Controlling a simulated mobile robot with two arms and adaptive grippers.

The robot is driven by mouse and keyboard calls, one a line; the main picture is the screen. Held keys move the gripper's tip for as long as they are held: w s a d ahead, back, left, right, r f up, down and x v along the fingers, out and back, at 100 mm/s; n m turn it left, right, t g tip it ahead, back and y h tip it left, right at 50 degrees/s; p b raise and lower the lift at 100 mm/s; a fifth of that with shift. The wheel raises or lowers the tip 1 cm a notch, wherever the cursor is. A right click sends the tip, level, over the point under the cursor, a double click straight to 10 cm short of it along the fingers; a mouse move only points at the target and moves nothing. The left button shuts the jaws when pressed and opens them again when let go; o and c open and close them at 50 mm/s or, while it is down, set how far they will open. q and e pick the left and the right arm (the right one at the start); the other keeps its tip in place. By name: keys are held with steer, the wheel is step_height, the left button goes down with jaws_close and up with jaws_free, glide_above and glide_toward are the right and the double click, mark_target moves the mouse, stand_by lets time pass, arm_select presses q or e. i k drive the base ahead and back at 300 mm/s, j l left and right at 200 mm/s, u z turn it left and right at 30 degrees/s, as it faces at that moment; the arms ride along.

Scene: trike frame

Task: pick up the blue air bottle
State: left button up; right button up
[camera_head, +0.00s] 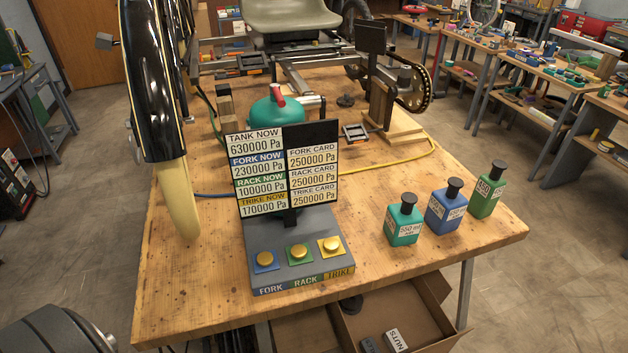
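The blue air bottle (446,208) stands upright near the right front of the wooden workbench (370,262), with a black cap and a pale label. It is the middle one of three square bottles. A teal bottle (403,222) stands to its left and nearer the front. A green bottle (487,192) stands to its right and farther back. The bottles stand close together. Neither of my grippers is in view, and nothing holds the blue bottle.
A pressure display (285,168) and a console with several buttons (298,253) stand left of the bottles. A yellow hose (410,155) lies behind. The bench's right edge is close to the bottles. An open box (400,320) sits below the front edge.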

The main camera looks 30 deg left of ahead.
mark_target(446, 208)
steer(key=u, duration=0.8)
steer(key=i+l+u, duration=0.15)
steer(key=l+u, duration=0.25)
steer(key=l, duration=0.25)
steer(key=i+l+u, duration=0.1)
steer(key=l+u, duration=0.25)
steer(key=l, duration=0.3)
steer(key=l+u, duration=0.4)
steer(key=l, duration=0.25)
